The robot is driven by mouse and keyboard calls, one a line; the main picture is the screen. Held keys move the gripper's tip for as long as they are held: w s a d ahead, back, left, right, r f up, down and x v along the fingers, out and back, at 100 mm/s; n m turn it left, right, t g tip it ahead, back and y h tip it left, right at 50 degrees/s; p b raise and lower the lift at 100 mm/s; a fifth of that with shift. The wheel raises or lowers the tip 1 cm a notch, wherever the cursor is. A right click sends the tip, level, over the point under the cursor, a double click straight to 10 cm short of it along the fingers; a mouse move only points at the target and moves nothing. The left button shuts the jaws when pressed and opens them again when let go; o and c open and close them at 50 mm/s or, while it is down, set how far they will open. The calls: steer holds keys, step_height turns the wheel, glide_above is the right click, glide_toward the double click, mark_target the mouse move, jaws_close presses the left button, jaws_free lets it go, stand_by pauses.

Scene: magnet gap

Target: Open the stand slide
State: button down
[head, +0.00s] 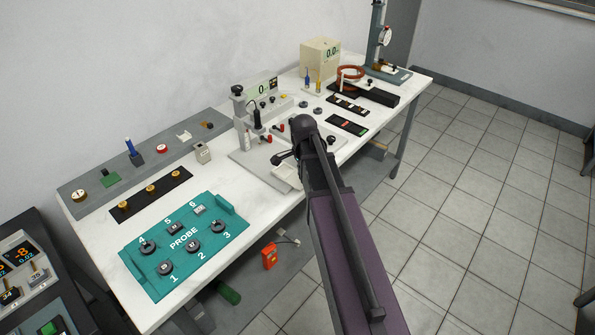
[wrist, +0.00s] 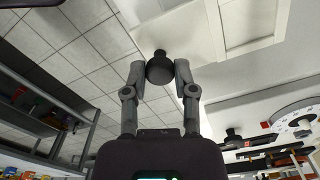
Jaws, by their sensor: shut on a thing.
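The stand (head: 241,110) is a grey upright on a pale base plate (head: 247,163) at the middle of the bench. A whitish slide-like piece (head: 286,178) shows at the bench's front edge, partly hidden by my arm; I cannot tell how far out it is. In the wrist view a pale panel with a rectangular recess (wrist: 232,35) lies at the upper right. My gripper (wrist: 160,72) is shut on a dark round knob (wrist: 159,66), with one finger on each side. In the head view my gripper (head: 278,159) is small and partly hidden beside the pale piece.
A teal probe tray (head: 183,270) lies at the near left of the bench. A grey rack (head: 80,181) with small parts runs along the wall. The tiled floor (head: 470,190) to the right is clear.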

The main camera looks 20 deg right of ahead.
steer(key=shift+c, duration=2)
jaws_free()
steer(key=shift+w, duration=0.15)
